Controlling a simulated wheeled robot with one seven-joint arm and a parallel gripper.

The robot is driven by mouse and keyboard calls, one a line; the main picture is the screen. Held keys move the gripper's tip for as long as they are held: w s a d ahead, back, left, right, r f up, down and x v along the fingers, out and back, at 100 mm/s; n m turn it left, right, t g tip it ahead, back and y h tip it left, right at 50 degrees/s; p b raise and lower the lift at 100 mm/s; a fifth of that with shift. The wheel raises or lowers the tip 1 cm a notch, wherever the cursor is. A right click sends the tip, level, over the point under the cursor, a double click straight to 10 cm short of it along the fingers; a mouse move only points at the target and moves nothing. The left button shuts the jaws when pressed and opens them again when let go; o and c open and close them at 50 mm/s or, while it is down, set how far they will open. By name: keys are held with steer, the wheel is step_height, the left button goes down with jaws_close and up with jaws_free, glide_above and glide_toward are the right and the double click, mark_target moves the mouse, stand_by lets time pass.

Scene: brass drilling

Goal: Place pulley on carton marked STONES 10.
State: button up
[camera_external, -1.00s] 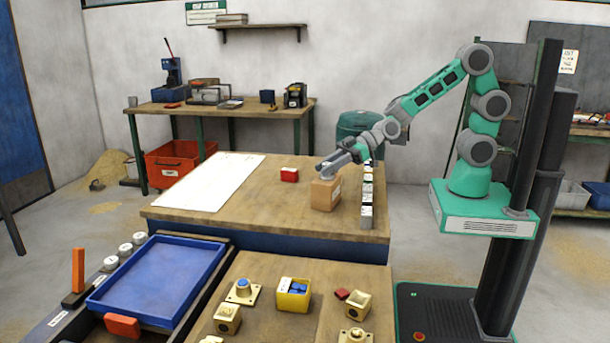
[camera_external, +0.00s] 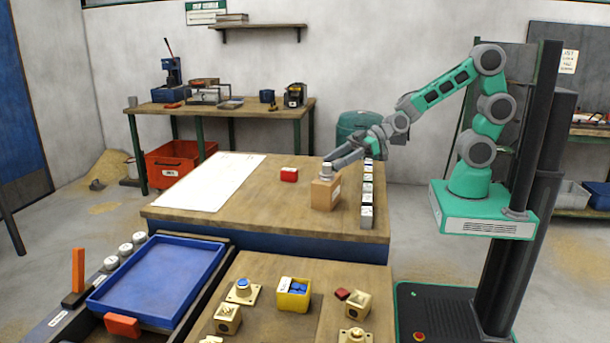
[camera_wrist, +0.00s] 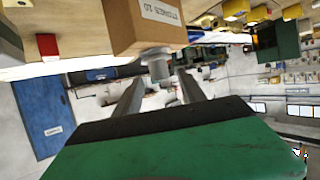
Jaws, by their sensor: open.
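The brown carton (camera_external: 322,197) stands on the wooden table. In the wrist view, which is upside down, its label on the carton (camera_wrist: 125,32) reads STONES 10. The grey, round pulley (camera_external: 327,169) rests on the carton's top. In the wrist view the pulley (camera_wrist: 156,62) touches the carton's top face, just beyond my fingertips. My gripper (camera_external: 342,161) is above and to the right of the pulley. Its two fingers (camera_wrist: 159,84) are spread and nothing is held between them.
A row of small grey and white items (camera_external: 367,195) lies along the table's right side. A white sheet (camera_external: 210,181) covers the table's left part. The tabletop between sheet and carton is mostly clear.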

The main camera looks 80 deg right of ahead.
steer(key=v, duration=0.8)
steer(key=s+d+f+m+g+h, duration=0.1)
steer(key=s+d+f, duration=0.1)
steer(key=s+d+f+m+g+h, duration=0.1)
steer(key=d+f+g+h, duration=0.1)
steer(key=s+d+f+m+g+h, duration=0.1)
steer(key=s+d+f+h, duration=0.1)
steer(key=d+f, duration=0.1)
steer(key=shift+s+b, duration=0.3)
steer(key=shift+s, duration=0.05)
steer(key=s+d+m+g+h, duration=0.3)
steer(key=s+d+m, duration=0.1)
steer(key=s+d, duration=0.2)
steer(key=shift+s+f+g, duration=0.3)
steer(key=shift+s+f, duration=0.05)
steer(key=shift+s, duration=0.15)
